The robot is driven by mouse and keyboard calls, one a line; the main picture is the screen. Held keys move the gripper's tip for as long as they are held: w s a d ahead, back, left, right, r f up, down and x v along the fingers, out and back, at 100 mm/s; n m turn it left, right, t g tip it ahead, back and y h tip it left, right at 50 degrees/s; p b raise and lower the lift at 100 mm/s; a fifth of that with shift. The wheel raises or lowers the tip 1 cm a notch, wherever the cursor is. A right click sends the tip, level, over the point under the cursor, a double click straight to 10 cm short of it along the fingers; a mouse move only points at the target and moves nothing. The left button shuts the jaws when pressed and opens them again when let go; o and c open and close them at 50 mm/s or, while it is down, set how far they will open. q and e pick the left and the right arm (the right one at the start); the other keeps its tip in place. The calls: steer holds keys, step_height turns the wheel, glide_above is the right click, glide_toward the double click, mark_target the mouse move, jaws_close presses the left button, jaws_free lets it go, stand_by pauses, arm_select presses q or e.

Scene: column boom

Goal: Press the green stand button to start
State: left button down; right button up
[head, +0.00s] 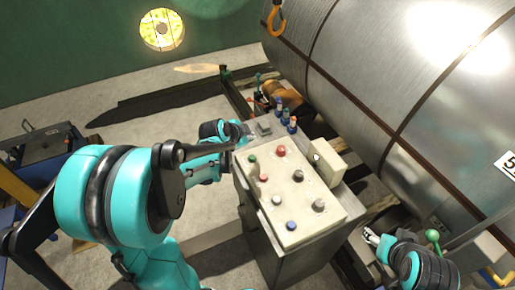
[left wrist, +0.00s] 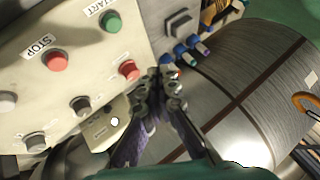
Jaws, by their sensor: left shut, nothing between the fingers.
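The green button (head: 252,158) is a round cap near the far left corner of a beige control panel (head: 312,222). In the left wrist view the green button (left wrist: 110,21) is at the top, under a label reading START. My left gripper (head: 240,141) is at the panel's far left corner in the head view, near the green button. In the left wrist view its fingertips (left wrist: 162,80) are together and empty, apart from the green button and in front of the panel's edge. My right gripper (head: 373,236) is small at the lower right, and its jaw state is unclear.
A red STOP button (left wrist: 56,61) and another red button (left wrist: 130,70) sit close to the green one. Several knobs and blue connectors (head: 292,126) are nearby. Open floor (head: 150,103) lies to the left.

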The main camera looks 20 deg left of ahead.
mark_target(251, 158)
arm_select(q)
steer(key=shift+w, duration=0.25)
steer(key=shift+d, duration=0.1)
steer(key=shift+f, duration=0.1)
step_height(251, 158, down, 9)
steer(key=b, duration=0.7)
steer(key=shift+r, duration=0.2)
stand_by(1.0)
steer(key=shift+f+b, duration=0.45)
steer(key=shift+b, duration=0.1)
